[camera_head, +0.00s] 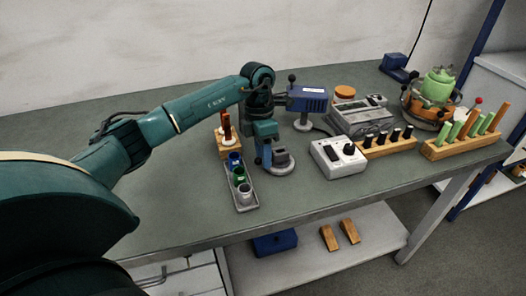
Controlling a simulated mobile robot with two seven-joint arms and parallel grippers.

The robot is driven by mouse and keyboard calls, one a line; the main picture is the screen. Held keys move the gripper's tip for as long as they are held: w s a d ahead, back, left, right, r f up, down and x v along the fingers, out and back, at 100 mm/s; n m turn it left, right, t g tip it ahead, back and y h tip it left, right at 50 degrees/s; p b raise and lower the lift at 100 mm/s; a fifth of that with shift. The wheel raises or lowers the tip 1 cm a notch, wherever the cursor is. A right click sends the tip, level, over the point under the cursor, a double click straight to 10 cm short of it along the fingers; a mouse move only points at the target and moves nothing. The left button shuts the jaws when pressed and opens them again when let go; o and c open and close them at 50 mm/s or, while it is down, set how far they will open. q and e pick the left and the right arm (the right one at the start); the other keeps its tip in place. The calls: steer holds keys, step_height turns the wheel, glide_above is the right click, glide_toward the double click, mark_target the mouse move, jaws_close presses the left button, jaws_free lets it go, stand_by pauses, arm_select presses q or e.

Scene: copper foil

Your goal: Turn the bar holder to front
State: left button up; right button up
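My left arm reaches in from the left over the table. Its gripper (268,152) points down beside a grey round-based piece (283,163) near the table's middle. Whether its fingers are open, or touch that piece, is too small to tell. Two wooden holders carry upright bars: one with black bars (388,149) right of the middle, and one with green bars (468,146) at the right end. I cannot tell which is the task's bar holder. Both stand apart from my gripper. My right gripper is not in view.
A blue device (307,99) and a white control box (338,168) stand to the right. The front-left tabletop is clear.

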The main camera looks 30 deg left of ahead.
arm_select(q)
steer(key=shift+c, duration=0.5)
jaws_close()
